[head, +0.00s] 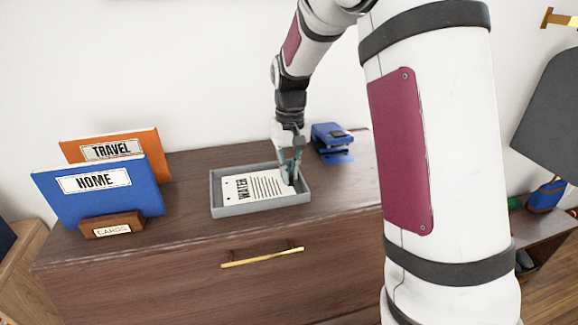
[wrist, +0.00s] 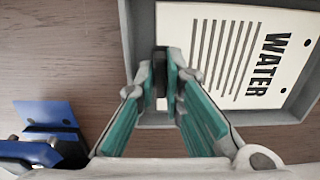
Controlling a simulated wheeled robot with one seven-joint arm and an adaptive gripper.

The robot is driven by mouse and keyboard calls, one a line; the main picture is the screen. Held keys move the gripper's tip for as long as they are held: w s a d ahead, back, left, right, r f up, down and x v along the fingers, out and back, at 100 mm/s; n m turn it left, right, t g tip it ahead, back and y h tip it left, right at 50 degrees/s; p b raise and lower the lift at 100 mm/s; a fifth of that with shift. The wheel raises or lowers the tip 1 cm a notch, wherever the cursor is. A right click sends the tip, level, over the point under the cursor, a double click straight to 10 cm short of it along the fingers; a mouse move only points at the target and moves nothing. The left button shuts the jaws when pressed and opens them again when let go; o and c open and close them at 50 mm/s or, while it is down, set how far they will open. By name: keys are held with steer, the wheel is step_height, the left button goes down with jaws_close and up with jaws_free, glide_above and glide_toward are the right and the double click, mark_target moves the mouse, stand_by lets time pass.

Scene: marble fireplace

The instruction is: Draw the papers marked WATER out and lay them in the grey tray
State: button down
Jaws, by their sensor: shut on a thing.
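The cream papers marked WATER (head: 255,186) lie inside the grey tray (head: 238,210) on the cabinet top. The word WATER and its text lines show clearly in the wrist view (wrist: 240,55), where the papers lie within the tray's rim (wrist: 270,118). My gripper (head: 290,178) is at the right end of the papers in the head view, low over the tray. Its fingers (wrist: 167,75) are close together at the papers' edge, shut on the papers. The exact grip is partly hidden by the fingers.
A blue stapler-like object (head: 333,140) stands right of the tray. Bare wood lies between holder and tray.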

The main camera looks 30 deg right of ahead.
steer(key=c, duration=1.6)
jaws_free()
steer(key=shift+r+p, duration=0.9)
steer(key=shift+r, duration=3.1)
steer(key=shift+r, duration=0.1)
